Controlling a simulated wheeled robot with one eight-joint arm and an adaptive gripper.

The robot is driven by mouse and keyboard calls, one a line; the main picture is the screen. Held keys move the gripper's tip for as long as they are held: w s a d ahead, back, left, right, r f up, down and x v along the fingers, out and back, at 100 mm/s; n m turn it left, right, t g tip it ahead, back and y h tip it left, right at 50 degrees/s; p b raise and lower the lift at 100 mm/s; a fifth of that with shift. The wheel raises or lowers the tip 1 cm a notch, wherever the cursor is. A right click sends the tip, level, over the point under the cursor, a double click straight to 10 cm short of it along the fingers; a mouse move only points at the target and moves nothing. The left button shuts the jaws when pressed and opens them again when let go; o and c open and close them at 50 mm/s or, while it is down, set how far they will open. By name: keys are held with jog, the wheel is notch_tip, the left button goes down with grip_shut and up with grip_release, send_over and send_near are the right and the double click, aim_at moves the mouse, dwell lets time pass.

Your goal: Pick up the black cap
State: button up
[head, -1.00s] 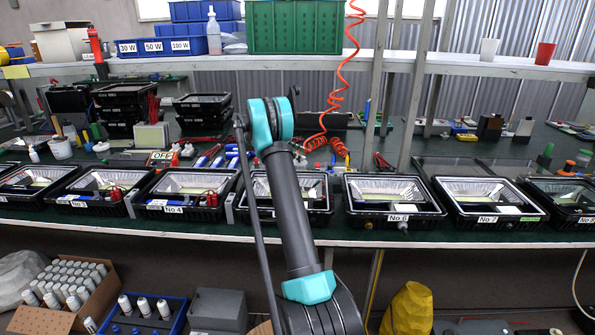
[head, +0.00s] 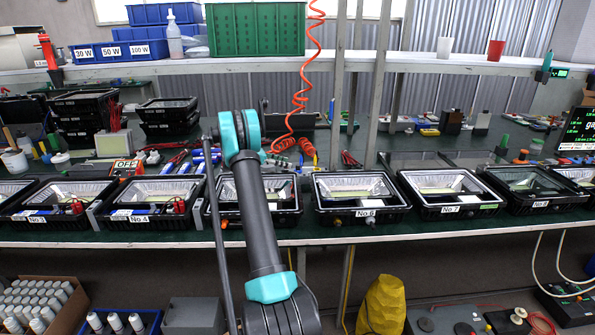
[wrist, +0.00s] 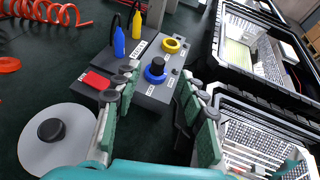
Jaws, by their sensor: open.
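My gripper (wrist: 163,88) is open and empty in the wrist view, its two green-padded fingers apart. Between and beyond the fingertips, a small black cap (wrist: 157,65) stands inside a blue ring on a grey box (wrist: 150,92). Another round black piece (wrist: 51,130) sits on a pale grey disc (wrist: 58,140) at the lower left, beside the left finger. I cannot tell for sure which of these is the task's black cap. In the head view my arm hides the gripper, and neither black piece can be made out.
A yellow ring (wrist: 172,46), a red plate and blue and yellow probes lie on or by the grey box. Open floodlight housings (wrist: 268,52) stand close on the right; they form a row (head: 445,193) along the bench. An orange coiled hose (head: 300,95) hangs behind my arm.

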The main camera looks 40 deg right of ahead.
aim_at(295, 170)
jog(key=shift+f+x, duration=0.2)
jog(key=shift+x, duration=2.85)
jog(key=shift+w, duration=0.15)
jog(key=c, duration=1)
